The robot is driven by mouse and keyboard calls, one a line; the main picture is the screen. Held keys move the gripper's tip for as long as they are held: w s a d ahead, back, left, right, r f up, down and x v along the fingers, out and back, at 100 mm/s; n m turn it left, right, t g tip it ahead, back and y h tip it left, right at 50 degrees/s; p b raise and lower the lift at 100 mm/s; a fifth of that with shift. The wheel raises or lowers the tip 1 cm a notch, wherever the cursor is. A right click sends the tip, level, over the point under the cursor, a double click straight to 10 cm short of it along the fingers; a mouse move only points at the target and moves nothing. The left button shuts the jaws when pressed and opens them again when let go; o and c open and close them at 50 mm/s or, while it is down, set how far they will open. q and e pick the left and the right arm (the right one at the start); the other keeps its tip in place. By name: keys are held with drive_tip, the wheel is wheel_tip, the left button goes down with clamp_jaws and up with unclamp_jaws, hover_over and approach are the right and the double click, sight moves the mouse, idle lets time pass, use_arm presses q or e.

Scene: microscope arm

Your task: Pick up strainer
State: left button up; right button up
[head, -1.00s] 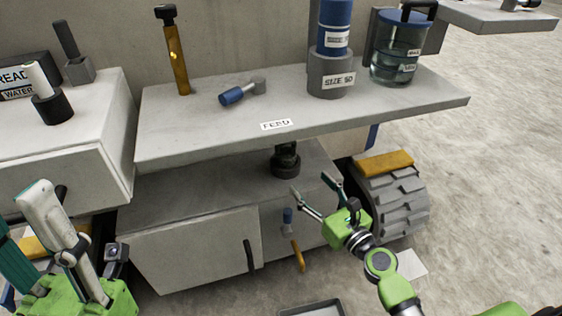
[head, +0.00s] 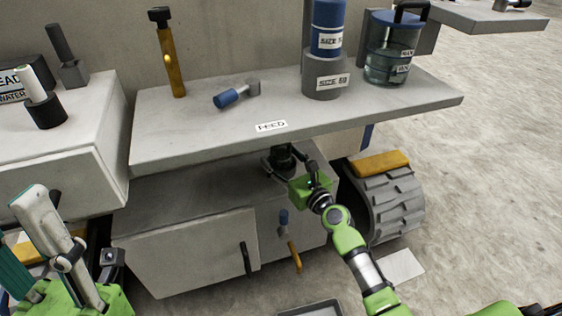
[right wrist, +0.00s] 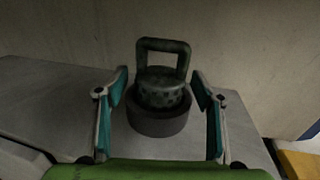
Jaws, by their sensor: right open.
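The strainer (right wrist: 163,88) is a dark, perforated round piece with a squared loop handle on top. In the right wrist view it sits upright in a dark round holder (right wrist: 158,122). In the head view the strainer (head: 284,155) shows on the lower shelf, partly hidden by the upper shelf and my gripper. My right gripper (head: 288,167) is open, and its fingers, also in the right wrist view (right wrist: 160,85), stand on both sides of the strainer, apparently apart from it. My left gripper (head: 35,205) is at the lower left, partly cut off, away from the strainer.
The upper shelf (head: 190,145) overhangs the lower shelf (head: 165,200) closely above my right gripper. A ridged wheel (head: 390,200) is at right.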

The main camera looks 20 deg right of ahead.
drive_tip(key=shift+w, duration=0.25)
drive_tip(key=c, duration=1.3)
drive_tip(key=shift+r, duration=0.1)
